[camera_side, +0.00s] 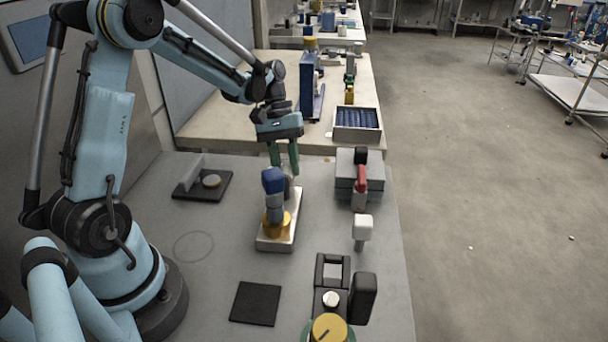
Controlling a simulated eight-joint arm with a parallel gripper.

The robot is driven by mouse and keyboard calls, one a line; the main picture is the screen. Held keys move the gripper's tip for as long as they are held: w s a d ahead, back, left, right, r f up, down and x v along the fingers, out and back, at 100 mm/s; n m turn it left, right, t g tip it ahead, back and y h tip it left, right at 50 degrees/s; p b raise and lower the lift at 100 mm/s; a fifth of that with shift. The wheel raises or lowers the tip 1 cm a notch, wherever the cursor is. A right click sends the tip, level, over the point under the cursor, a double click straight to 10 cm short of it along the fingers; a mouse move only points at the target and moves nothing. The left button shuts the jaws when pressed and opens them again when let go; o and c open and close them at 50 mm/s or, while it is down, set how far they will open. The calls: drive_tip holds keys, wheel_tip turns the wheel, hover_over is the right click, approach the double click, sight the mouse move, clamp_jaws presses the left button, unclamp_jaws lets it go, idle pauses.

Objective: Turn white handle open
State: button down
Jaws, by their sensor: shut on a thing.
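The still (275,208) stands near the middle of the grey table, with a blue top, a grey body and a yellow collar on a pale oblong base. My gripper (287,172) points down from above, just behind and right of the blue top. Its green fingers are closed on a small pale part that looks like the white handle (289,182). The blue top and the fingers partly hide this handle, so its angle is unclear. A separate white block on a short stem (362,229) stands to the right, apart from my gripper.
A grey box unit with a red-and-white piece (360,182) stands at the right. A black frame and yellow knob (329,328) are at the front. A black pad (256,303) lies front left, and a black plate with a round piece (205,185) lies back left.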

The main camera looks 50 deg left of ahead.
drive_tip(key=c, duration=0.8)
unclamp_jaws()
drive_tip(key=v, duration=1.2)
drive_tip(key=shift+r, duration=0.1)
